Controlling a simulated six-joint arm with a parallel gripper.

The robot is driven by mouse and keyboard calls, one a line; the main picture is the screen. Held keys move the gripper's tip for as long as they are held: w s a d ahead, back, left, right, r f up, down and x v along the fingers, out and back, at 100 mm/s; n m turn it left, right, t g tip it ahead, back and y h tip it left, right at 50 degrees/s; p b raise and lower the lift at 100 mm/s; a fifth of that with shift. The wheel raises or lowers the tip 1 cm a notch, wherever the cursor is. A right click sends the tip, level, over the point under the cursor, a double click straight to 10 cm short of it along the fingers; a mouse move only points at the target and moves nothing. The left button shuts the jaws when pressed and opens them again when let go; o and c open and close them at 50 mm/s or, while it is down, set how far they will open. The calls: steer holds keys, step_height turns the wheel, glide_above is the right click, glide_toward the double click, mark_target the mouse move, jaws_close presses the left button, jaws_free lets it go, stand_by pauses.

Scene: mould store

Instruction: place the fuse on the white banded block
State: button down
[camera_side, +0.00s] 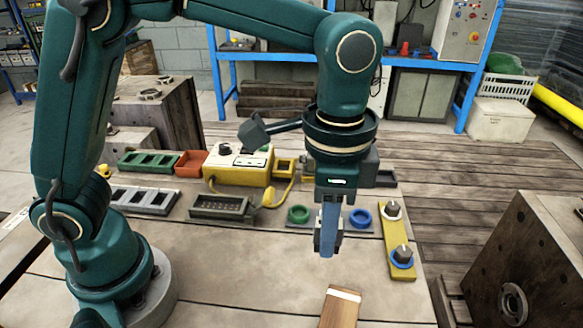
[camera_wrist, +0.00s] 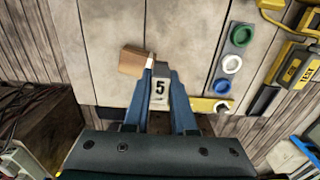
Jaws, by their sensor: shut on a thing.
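The fuse (camera_wrist: 160,92) is a pale grey piece marked with a black 5, seen between the blue fingers in the wrist view. My gripper (camera_side: 328,238) is shut on it, pointing down and holding it above the table. The white banded block (camera_side: 340,308) is a brown wooden block with a white band across its far end, lying at the front of the table, below and slightly right of my gripper. In the wrist view the block (camera_wrist: 132,61) lies up and left of the fuse, with its band beside the left fingertip. In the side view the near finger partly hides the fuse.
Behind my gripper are a yellow tester box (camera_side: 240,168), a green ring (camera_side: 299,214), a blue ring (camera_side: 360,218) and a yellow strip (camera_side: 396,225) with dark knobs. Trays (camera_side: 145,200) stand at the left. A large brown mould (camera_side: 520,265) is at the right. Table around the block is clear.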

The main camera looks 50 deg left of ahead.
glide_above(341, 309)
step_height(341, 309, down, 3)
steer(key=shift+f, duration=2.05)
steer(key=shift+f, duration=0.15)
steer(key=c, duration=0.7)
jaws_free()
steer(key=shift+c, duration=0.2)
step_height(341, 309, up, 12)
steer(key=s+a+r+n+t+h, duration=0.1)
steer(key=a+r+n, duration=0.1)
steer(key=a, duration=0.4)
steer(key=s+a+r+n+t, duration=0.1)
steer(key=a+n+t, duration=0.1)
steer(key=a, duration=0.3)
steer(key=s+a+f+n+t+y, duration=0.1)
steer(key=s+a+f+n+t, duration=0.1)
steer(key=s+a+f+n, duration=0.2)
steer(key=s+a+n, duration=0.1)
steer(key=a, duration=0.2)
steer(key=shift+a+f+t, duration=0.2)
steer(key=shift+a+t, duration=0.1)
